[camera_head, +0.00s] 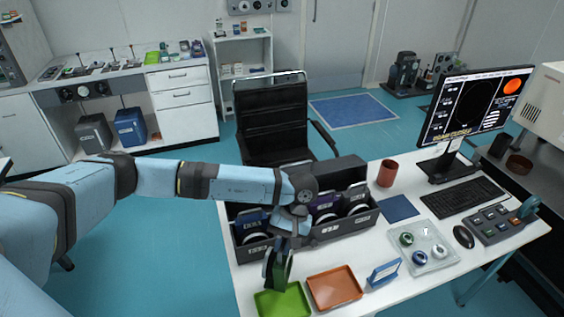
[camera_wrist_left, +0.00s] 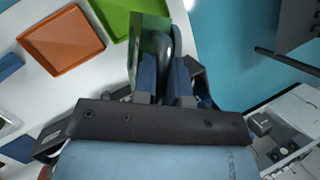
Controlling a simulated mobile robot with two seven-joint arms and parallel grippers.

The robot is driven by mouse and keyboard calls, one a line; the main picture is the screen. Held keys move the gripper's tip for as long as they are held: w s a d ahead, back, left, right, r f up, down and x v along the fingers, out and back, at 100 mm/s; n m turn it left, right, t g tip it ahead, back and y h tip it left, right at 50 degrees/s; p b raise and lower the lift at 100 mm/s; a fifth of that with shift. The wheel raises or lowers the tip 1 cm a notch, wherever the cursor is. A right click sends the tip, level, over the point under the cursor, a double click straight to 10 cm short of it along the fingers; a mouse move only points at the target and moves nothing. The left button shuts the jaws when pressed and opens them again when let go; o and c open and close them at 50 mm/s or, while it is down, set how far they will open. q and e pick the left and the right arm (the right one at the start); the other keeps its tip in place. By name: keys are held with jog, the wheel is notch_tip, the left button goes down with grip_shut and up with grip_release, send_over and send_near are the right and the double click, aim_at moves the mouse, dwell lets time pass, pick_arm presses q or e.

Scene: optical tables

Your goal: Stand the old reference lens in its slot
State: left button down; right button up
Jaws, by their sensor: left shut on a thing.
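My left gripper (camera_head: 281,252) is shut on a dark lens holder with a green plate (camera_head: 279,272), the apparent reference lens. It hangs roughly upright over the back part of the green tray (camera_head: 296,307). In the left wrist view, the blue fingers (camera_wrist_left: 165,82) are closed around this holder (camera_wrist_left: 166,45). The dark slotted rack (camera_head: 332,230) stands just behind the gripper. It holds several lens holders with white rings: a blue one (camera_head: 251,219) at the left and purple ones (camera_head: 326,203) at the right. My wrist hides the middle slots. My right gripper is out of view.
An orange tray (camera_head: 334,288) lies right of the green tray, then a small blue-and-white stand (camera_head: 384,273) and a clear plate with several round parts (camera_head: 421,248). A red-brown cup (camera_head: 387,173), keyboard (camera_head: 462,197) and monitor stand farther right. A black chair (camera_head: 271,115) stands behind.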

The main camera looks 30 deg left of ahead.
pick_arm(q)
jog(key=w+a+r+n+t+h+b, duration=0.3)
jog(key=w+a+r+n+b, duration=0.2)
jog(key=w+n, duration=0.6)
jog(key=w+a+r+n+t+h+b, duration=0.2)
jog(key=w+a+r+n+t+b, duration=0.25)
jog(key=w+n, duration=0.65)
notch_tip(320, 180, down, 15)
jog(key=s+n+b, duration=0.2)
jog(key=b, duration=0.6)
jog(key=shift+s+d+f+n+g, duration=0.15)
jog(key=shift+s+d+n+g, duration=0.1)
jog(key=shift+s+n+g, duration=0.1)
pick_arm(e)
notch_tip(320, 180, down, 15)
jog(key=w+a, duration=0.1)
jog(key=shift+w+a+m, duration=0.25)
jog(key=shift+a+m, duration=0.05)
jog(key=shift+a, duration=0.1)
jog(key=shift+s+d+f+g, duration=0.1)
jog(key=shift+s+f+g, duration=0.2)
